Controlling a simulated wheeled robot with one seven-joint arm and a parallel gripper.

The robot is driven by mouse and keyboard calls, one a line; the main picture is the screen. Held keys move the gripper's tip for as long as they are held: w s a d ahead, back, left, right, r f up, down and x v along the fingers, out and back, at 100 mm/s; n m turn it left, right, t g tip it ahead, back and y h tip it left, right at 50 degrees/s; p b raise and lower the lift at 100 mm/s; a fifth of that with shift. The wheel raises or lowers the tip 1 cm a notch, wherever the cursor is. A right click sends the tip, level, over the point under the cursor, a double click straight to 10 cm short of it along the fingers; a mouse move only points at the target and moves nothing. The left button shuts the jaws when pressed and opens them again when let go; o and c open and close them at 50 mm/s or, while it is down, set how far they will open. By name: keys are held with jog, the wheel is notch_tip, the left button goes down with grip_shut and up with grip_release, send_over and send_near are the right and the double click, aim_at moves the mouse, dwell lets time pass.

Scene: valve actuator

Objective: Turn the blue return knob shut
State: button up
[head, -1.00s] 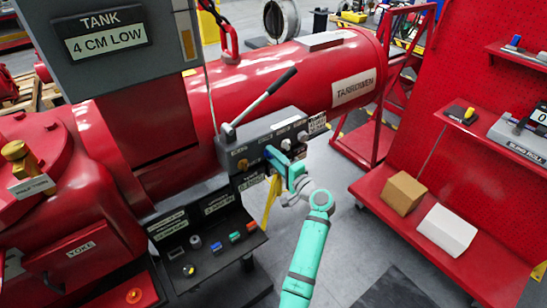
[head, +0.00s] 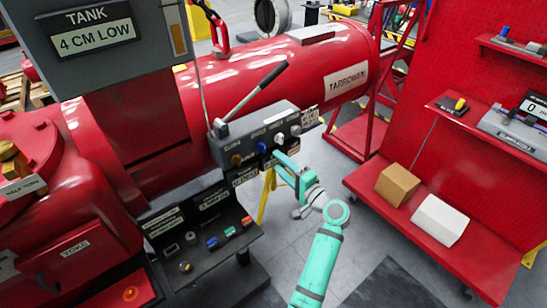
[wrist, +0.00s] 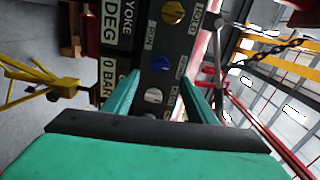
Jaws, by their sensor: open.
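The blue knob (head: 262,146) sits on the front of the grey control block, between a brass knob (head: 236,160) and a pale knob (head: 279,139). In the wrist view the blue knob (wrist: 161,65) shows just past and between the fingertips, with the pale knob (wrist: 153,95) nearer the palm. My gripper (head: 278,155) is open and empty, just right of and below the blue knob in the head view. I see no contact with the knob. The wrist view shows both fingers of my gripper (wrist: 159,78) spread apart.
A long lever (head: 256,92) rises from the control block. A black shelf (head: 205,240) with small coloured parts stands below it. A yellow stand (head: 266,194) is close behind my gripper. A red cart (head: 440,250) with two boxes is at the right, with open floor between.

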jog(key=shift+v, duration=1.4)
jog(key=shift+w+d, duration=0.1)
jog(key=shift+w, duration=0.05)
jog(key=s+f+h, duration=0.3)
jog(key=s+f, duration=0.2)
jog(key=f, duration=0.3)
jog(key=s+f+h, duration=0.3)
jog(key=s+f, duration=0.3)
jog(key=f, duration=0.3)
jog(key=s+f+n+g+h, duration=0.1)
jog(key=s+f+h, duration=0.35)
jog(key=s, duration=1.05)
jog(key=s+a+r+n, duration=0.2)
jog(key=s+n, duration=0.2)
jog(key=s, duration=1.2)
jog(key=s+a+r+n+t, duration=0.1)
jog(key=s+a+r+n, duration=0.3)
jog(key=s+r, duration=0.6)
jog(key=shift+a+r+n+t, duration=0.25)
jog(key=shift+r+n+t, duration=0.2)
jog(key=shift+r, duration=0.3)
